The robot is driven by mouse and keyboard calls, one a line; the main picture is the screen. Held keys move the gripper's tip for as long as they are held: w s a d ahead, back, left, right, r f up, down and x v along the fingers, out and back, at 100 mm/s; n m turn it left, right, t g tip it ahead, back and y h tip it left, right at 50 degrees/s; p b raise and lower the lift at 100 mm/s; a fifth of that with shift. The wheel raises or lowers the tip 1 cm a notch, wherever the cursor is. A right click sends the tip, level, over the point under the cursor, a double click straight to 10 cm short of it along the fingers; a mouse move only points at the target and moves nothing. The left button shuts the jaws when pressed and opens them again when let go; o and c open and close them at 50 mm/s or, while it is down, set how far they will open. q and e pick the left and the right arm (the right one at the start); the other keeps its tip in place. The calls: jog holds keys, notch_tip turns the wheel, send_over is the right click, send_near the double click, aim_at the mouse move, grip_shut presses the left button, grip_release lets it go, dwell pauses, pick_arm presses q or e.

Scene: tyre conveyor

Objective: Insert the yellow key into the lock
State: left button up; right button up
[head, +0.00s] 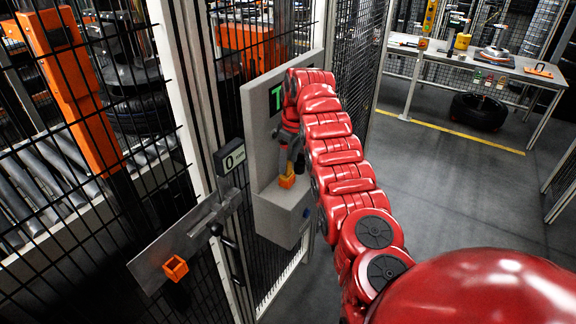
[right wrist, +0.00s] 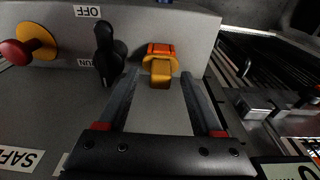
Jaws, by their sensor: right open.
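A small yellow key-like piece with an orange part (head: 287,181) sits on the ledge of the grey control box; it also shows in the right wrist view (right wrist: 161,70). My right gripper (head: 291,160) is at the box, just above this piece in the head view. In the right wrist view my right gripper (right wrist: 160,75) is open, with the piece between and just beyond its fingertips. I cannot tell whether the fingers touch it. An orange square socket-like piece (head: 176,268) is on the metal plate at the fence door; I cannot tell if it is the lock. My left gripper is not in view.
The grey control box (head: 278,222) is fixed by the mesh fence. The right wrist view shows a black switch (right wrist: 108,52) and a red button (right wrist: 14,53) beside the piece. A workbench (head: 470,62) stands behind; the floor before it is mostly clear.

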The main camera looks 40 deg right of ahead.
jog(key=r+p, duration=0.1)
jog(key=r, duration=0.4)
jog(key=shift+s+r, duration=0.2)
notch_tip(320, 180, up, 10)
jog(key=s+p, duration=0.1)
jog(key=p, duration=0.5)
jog(key=shift+s+d+p, duration=0.15)
jog(key=shift+d+p, duration=0.2)
jog(key=shift+p, duration=0.05)
